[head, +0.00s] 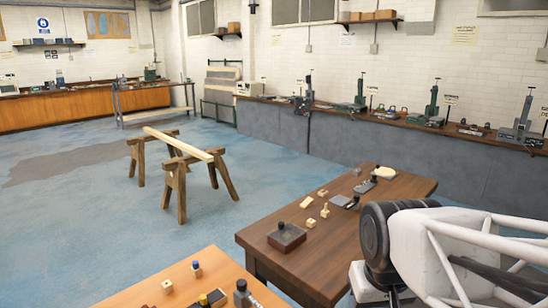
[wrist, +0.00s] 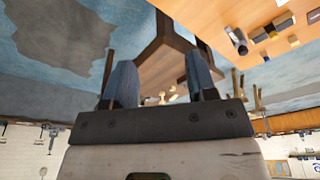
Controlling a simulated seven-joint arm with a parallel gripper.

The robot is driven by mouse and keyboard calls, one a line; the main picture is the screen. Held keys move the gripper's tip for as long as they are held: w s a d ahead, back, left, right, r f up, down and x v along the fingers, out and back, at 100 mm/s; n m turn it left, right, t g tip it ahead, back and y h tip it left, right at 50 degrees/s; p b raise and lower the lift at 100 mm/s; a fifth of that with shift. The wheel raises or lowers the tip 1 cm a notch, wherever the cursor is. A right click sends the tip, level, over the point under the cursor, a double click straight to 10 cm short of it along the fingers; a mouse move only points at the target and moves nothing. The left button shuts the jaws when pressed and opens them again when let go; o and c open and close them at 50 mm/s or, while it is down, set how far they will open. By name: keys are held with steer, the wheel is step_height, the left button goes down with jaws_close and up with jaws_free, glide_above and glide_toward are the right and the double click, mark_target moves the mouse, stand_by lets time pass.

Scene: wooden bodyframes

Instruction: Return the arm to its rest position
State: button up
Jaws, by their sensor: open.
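My gripper (wrist: 161,78) shows in the wrist view with its two blue-grey fingers apart and nothing between them. The wrist view is upside down, with the floor at the top and the white wall at the bottom. In the head view my arm's white and black links stand at the lower right, in front of the right side of the dark wooden table (head: 340,215). The fingers cannot be made out in the head view.
The dark table bears a dark box (head: 286,237) and several small wooden blocks. A lighter table (head: 215,262) with small items stands at the lower left. Sawhorses holding a beam (head: 178,144) stand on the blue floor, which is otherwise mostly clear. A long bench (head: 390,150) lines the wall.

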steer(key=shift+m, duration=0.4)
steer(key=s, duration=0.1)
steer(key=s+d, duration=0.1)
steer(key=s, duration=0.1)
steer(key=shift+s+d+f, duration=0.2)
steer(key=shift+s+d, duration=0.15)
steer(key=shift+d, duration=0.05)
stand_by(0.6)
